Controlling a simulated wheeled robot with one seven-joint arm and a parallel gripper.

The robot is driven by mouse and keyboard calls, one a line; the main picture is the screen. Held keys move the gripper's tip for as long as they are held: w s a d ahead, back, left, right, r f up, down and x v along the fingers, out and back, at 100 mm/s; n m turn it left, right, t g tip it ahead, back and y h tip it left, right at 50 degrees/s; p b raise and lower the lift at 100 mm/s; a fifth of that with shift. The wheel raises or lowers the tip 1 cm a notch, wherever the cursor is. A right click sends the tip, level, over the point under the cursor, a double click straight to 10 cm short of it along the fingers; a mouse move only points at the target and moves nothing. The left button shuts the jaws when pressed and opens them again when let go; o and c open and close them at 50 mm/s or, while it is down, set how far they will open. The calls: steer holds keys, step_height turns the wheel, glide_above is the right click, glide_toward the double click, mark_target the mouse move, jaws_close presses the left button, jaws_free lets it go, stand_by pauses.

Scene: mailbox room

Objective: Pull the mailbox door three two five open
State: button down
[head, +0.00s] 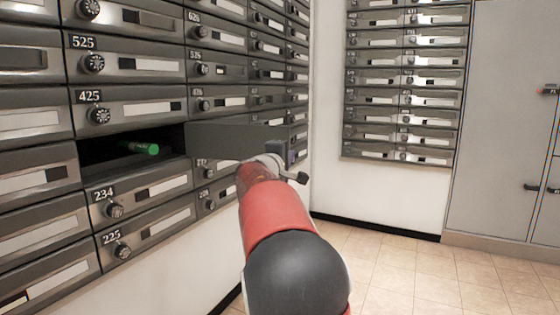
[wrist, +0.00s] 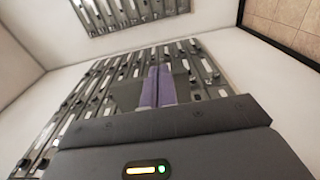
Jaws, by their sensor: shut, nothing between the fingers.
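One mailbox door (head: 225,141) stands swung out to the right, sticking out from the wall of boxes. Its opening (head: 100,152) lies between the boxes marked 425 and 234; no number shows on the open door. A green cylinder (head: 142,148) lies inside the dark compartment. In the head view my gripper is at the outer end of the open door, with its fingers hidden. In the wrist view my gripper (wrist: 158,72) shows two purple fingers together, shut and empty. A dark panel beside them may be the door; contact cannot be told.
Closed boxes 425 (head: 125,106) and 234 (head: 140,196) sit above and below the opening. A second bank of mailboxes (head: 405,80) hangs on the far wall. Grey lockers (head: 500,120) stand at the right. The tiled floor (head: 420,270) is clear.

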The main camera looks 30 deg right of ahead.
steer(key=shift+p+x, duration=0.4)
steer(key=shift+x, duration=2.5)
steer(key=shift+w+a, duration=0.1)
steer(key=shift+w, duration=0.05)
